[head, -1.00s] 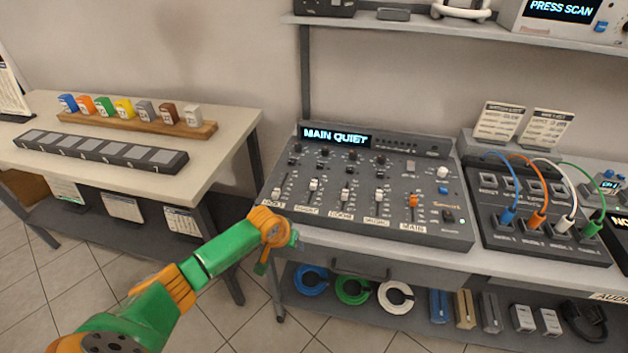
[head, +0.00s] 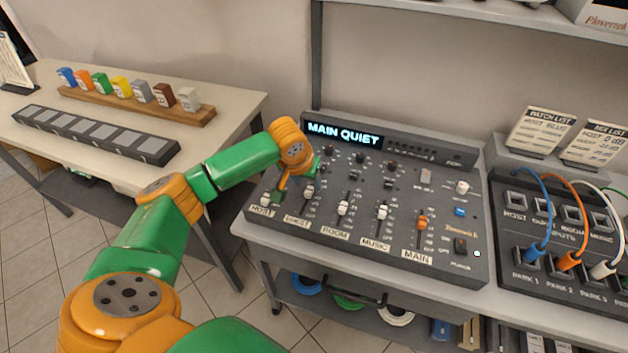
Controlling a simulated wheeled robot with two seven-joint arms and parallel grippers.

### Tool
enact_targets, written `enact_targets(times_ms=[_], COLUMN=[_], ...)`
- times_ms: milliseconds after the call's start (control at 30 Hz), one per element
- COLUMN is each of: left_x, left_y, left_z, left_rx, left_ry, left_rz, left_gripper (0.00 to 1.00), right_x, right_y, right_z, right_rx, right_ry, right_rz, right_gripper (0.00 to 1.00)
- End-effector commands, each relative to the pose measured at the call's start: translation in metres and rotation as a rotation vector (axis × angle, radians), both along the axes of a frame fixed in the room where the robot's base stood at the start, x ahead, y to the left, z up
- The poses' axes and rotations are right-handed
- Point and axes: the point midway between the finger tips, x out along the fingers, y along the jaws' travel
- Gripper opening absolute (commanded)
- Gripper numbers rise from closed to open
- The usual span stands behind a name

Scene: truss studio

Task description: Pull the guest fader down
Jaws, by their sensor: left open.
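The mixing console (head: 365,185) stands on the bench, its screen (head: 343,135) reading MAIN QUIET. The guest fader (head: 308,192) has a white cap in the second slot from the left, above the GUEST label and a little higher than the room fader cap (head: 343,208). My left gripper (head: 284,188) is open over the left side of the console, pointing down, just left of the guest fader cap. It seems apart from the cap, though exact height is hard to tell. The fingers are small and partly hidden by the wrist. My right gripper is out of view.
The host fader (head: 266,201) is close on the left; the music fader (head: 382,212) and orange main fader (head: 422,223) are to the right. A patch panel (head: 555,225) with coloured cables stands farther right. A side table (head: 225,105) with coloured blocks is at left.

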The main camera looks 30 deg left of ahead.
Motion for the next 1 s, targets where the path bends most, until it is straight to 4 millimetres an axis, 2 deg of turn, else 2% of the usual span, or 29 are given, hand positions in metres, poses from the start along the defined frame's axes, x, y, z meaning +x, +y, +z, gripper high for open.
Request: enact_targets(times_ms=[100, 200, 467, 533, 667, 700, 1000], left_x=[0.008, 0.013, 0.015, 0.015, 0.015, 0.015, 0.015], left_y=[0.002, 0.003, 0.004, 0.004, 0.004, 0.004, 0.004], left_z=[-0.021, -0.033, -0.037, -0.037, -0.036, -0.036, -0.036], left_rx=[-0.001, 0.0, 0.001, 0.001, 0.001, 0.001, 0.002], left_ry=[0.001, 0.0, -0.003, -0.003, -0.003, -0.003, -0.003], left_rz=[0.001, 0.0, -0.001, -0.001, -0.001, -0.001, -0.001], left_gripper=[0.53, 0.53, 0.53, 0.39, 0.04, 0.0, 0.0], right_x=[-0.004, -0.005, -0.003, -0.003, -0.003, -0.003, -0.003], right_y=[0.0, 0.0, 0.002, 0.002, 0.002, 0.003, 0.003], right_z=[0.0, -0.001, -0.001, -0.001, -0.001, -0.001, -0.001], right_rx=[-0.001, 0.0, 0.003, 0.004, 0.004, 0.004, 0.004], right_ry=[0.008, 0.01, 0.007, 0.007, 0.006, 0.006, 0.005], right_rz=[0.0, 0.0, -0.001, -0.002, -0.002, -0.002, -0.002], right_gripper=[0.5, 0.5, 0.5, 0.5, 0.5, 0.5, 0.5])
